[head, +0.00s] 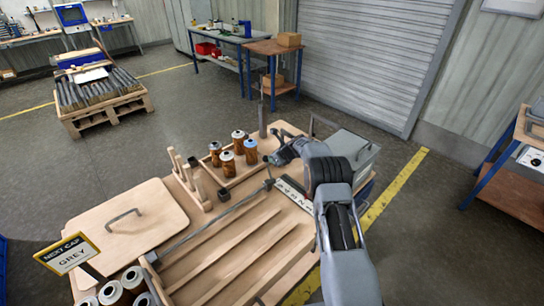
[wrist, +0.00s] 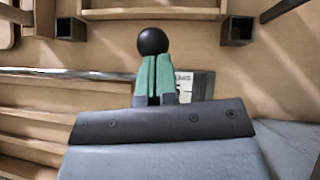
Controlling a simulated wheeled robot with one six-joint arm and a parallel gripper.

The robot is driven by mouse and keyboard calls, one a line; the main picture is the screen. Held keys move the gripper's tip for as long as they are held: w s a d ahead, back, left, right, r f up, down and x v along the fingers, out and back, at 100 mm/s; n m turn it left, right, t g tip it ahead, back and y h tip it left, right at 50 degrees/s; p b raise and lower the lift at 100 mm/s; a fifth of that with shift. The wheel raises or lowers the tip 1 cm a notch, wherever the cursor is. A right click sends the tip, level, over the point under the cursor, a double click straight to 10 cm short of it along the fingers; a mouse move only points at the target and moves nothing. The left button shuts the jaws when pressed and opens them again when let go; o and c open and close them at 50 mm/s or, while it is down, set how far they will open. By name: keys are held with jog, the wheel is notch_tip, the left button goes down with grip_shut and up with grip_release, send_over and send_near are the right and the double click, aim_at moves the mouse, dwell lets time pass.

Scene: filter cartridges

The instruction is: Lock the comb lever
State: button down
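The comb lever shows in the wrist view as a round black knob (wrist: 152,41) right at the tips of my gripper's green fingers. My gripper (wrist: 153,60) has its fingers close together, with a thin dark strip between them below the knob. They appear closed on the lever's stem, which the fingers mostly hide. A long metal rod (head: 215,219) runs diagonally across the wooden bench (head: 170,293) and ends near my gripper in the head view (head: 277,157). In the wrist view the rod (wrist: 65,73) passes behind the fingers. A pale label strip (head: 296,194) lies beside it, partly covered.
Orange-brown cartridges (head: 227,161) stand in a wooden tray left of my gripper. A wooden peg rack (head: 187,180), a handled lid (head: 125,222) and a grey box (head: 352,148) are also on the bench. A sign (head: 68,253) reads "NEXT CAP GREY". Parallel slots run across the front.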

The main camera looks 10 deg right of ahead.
jog(key=shift+w+a, duration=0.4)
jog(key=shift+a, duration=0.25)
jog(key=b+v, duration=0.2)
jog(key=v, duration=1.1)
jog(key=shift+d, duration=0.35)
